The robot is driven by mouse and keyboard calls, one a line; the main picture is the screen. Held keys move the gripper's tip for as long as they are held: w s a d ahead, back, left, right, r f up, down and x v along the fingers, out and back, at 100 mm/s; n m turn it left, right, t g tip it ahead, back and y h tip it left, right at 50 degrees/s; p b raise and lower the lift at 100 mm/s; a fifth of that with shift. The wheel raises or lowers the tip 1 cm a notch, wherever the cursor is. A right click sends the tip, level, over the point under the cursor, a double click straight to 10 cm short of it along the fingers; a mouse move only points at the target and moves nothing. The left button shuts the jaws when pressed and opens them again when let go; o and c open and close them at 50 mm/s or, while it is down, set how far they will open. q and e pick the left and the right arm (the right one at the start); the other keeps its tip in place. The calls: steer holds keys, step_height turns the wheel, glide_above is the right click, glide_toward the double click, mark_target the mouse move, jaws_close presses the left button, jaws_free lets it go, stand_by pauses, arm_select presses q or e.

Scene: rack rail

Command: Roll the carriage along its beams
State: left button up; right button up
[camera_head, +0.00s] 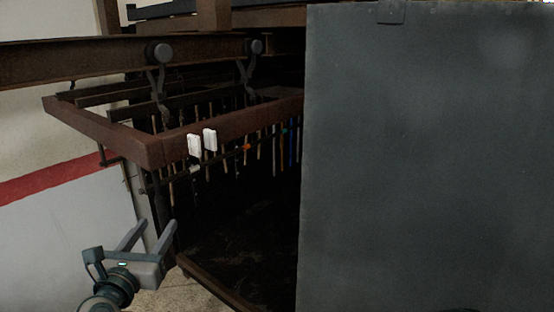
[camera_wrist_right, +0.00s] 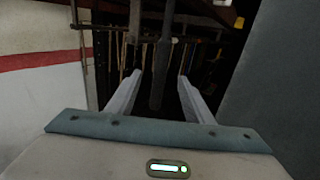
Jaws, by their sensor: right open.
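The carriage is a rusty brown frame (camera_head: 240,122) hanging below a brown steel beam (camera_head: 80,62). Two dark rollers, a left one (camera_head: 158,53) and a right one (camera_head: 254,47), sit at the beam with hanger arms running down to the frame. My right gripper (camera_head: 154,229) is open and empty below the frame's near corner. In the right wrist view its spread fingers (camera_wrist_right: 160,80) flank a dark vertical bar (camera_wrist_right: 159,85); I cannot tell whether the bar lies between them or beyond. My left gripper is not in view.
A large dark grey panel (camera_head: 430,160) fills the right side and hides the carriage's far end. Several thin rods hang inside the frame, with two white tags (camera_head: 202,142) at its front. A white wall with a red stripe (camera_head: 50,180) stands at the left.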

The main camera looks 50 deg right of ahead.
mark_target(162, 219)
steer(key=shift+x, duration=1.35)
steer(key=shift+w+d, duration=0.1)
steer(key=shift+x, duration=1.15)
jaws_close()
